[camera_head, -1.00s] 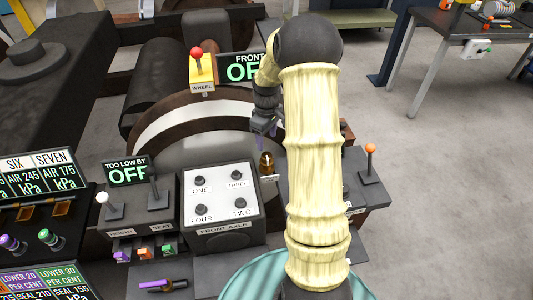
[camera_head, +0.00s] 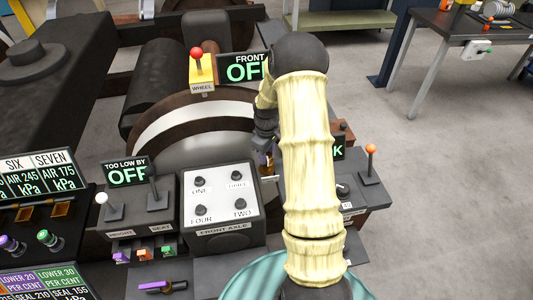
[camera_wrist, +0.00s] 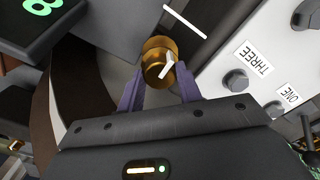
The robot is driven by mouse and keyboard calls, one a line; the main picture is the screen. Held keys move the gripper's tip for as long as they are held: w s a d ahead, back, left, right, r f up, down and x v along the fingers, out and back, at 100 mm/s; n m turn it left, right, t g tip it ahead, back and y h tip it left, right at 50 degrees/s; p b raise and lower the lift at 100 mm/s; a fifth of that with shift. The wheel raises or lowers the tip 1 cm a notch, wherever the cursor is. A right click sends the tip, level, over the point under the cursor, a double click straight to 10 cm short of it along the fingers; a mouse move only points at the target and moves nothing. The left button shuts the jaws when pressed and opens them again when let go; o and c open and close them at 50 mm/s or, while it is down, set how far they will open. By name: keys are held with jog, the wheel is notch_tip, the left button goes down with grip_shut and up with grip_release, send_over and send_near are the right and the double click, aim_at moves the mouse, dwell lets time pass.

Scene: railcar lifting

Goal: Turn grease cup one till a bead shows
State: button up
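A brass grease cup (camera_wrist: 155,50) with a white mark on its face shows in the wrist view, at the upper middle. It also shows small in the head view (camera_head: 267,161), partly hidden by my gripper. Its label is too small to read. My gripper (camera_wrist: 160,76) has its two purple fingers on either side of the cup, and they appear spread around it. I cannot tell whether they touch it. In the head view my gripper (camera_head: 264,149) is right at the cup. No bead can be made out.
The FRONT AXLE panel (camera_head: 219,219) with knobs ONE to FOUR stands left of the cup. A red-knobbed WHEEL lever (camera_head: 197,60) and a FRONT sign reading OFF (camera_head: 243,69) are behind. An orange-knobbed lever (camera_head: 370,160) stands right of my arm.

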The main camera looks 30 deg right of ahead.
jog(key=shift+c, duration=1.1)
jog(key=shift+m, duration=0.4)
jog(key=m+p, duration=0.1)
jog(key=m, duration=0.3)
jog(key=shift+r+p, duration=0.1)
jog(key=shift+p, duration=0.25)
jog(key=m+p, duration=0.1)
jog(key=m, duration=0.3)
jog(key=shift+m, duration=0.3)
jog(key=m+p, duration=0.1)
jog(key=m, duration=0.3)
jog(key=m+p, duration=0.2)
jog(key=m, duration=0.3)
